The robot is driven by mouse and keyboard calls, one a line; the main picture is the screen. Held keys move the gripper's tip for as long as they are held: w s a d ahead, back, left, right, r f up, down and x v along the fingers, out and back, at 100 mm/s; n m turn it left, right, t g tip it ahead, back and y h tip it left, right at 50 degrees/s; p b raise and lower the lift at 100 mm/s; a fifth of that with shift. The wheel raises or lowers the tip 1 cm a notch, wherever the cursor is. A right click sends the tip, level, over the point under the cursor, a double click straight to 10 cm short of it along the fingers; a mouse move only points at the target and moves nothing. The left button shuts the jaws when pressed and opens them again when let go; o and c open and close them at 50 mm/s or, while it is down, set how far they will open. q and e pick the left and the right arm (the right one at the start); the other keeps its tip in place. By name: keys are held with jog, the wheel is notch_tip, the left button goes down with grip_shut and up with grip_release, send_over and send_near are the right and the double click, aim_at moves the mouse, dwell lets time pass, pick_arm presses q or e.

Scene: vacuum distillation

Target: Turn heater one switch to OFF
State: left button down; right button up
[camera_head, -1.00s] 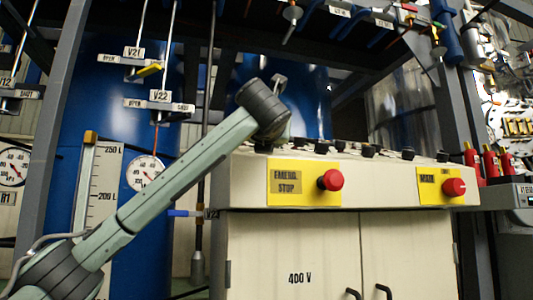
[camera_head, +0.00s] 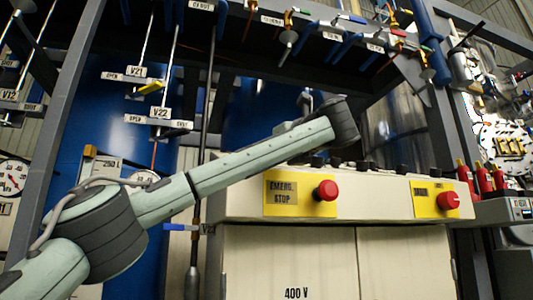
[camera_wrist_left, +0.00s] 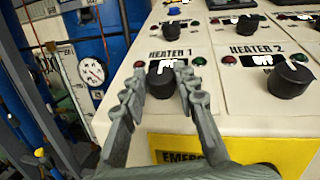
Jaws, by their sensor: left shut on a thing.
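The heater one switch (camera_wrist_left: 160,84) is a round black knob below the "HEATER 1" label on the cream control panel, in the left wrist view. A small dark plate with white markings sits right above the knob, partly covered by it, so I cannot read the setting. My left gripper (camera_wrist_left: 162,90) has one grey finger on each side of the knob and is shut on it. In the head view my left arm reaches over the cabinet, and its fingers and the heater one switch cannot be made out there. My right gripper is in neither view.
The heater two knob (camera_wrist_left: 290,79) stands to the right. On the cabinet front are a red emergency stop button (camera_head: 325,190) on a yellow plate and another red button (camera_head: 448,200). Pipes and a dark frame (camera_head: 300,55) run overhead. A pressure gauge (camera_wrist_left: 92,71) is at left.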

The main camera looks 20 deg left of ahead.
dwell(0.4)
pick_arm(q)
jog(key=c, duration=1.2)
grip_release()
jog(key=shift+o, duration=0.2)
jog(key=v, duration=1.2)
jog(key=shift+r, duration=0.1)
